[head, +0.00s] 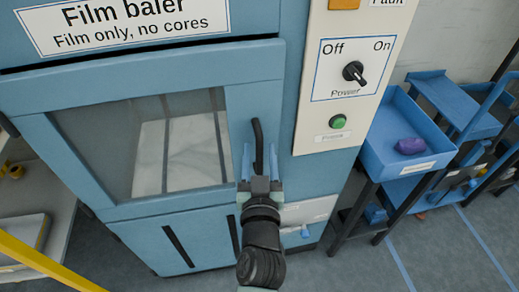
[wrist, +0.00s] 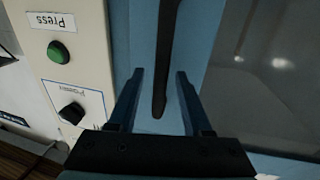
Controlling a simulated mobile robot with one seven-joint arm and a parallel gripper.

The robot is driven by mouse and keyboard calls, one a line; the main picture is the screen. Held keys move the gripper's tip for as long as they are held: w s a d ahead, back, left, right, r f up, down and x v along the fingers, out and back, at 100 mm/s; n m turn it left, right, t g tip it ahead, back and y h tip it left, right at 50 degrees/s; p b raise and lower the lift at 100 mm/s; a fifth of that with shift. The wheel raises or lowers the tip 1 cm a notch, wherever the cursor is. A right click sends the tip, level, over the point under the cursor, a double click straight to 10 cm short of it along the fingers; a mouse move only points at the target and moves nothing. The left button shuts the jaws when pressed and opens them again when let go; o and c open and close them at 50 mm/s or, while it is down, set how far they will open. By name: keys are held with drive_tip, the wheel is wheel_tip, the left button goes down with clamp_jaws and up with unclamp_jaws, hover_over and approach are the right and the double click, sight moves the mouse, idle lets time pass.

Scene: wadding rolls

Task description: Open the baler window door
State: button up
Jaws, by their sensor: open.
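The baler window door (head: 165,140) is a blue framed panel with a dark glass pane, and it is closed against the machine. Pale wrapped material shows behind the glass. The door's black vertical bar handle (head: 258,145) sits on the right side of the frame. My gripper (head: 260,165) is at the handle's lower part. In the wrist view my gripper (wrist: 158,98) is open, with one blue finger on each side of the handle (wrist: 165,60). The handle's lower end shows between the fingers; I cannot tell whether either finger touches it.
A cream control panel (head: 310,90) with a power switch (head: 353,71) and a green button (head: 338,121) stands right of the door. A blue tray (head: 385,160) holding a purple item (head: 411,146) is further right. A yellow rail (head: 40,262) crosses the lower left.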

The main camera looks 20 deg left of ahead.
drive_tip(key=shift+w, duration=0.1)
drive_tip(key=shift+c, duration=0.2)
clamp_jaws()
idle(1.3)
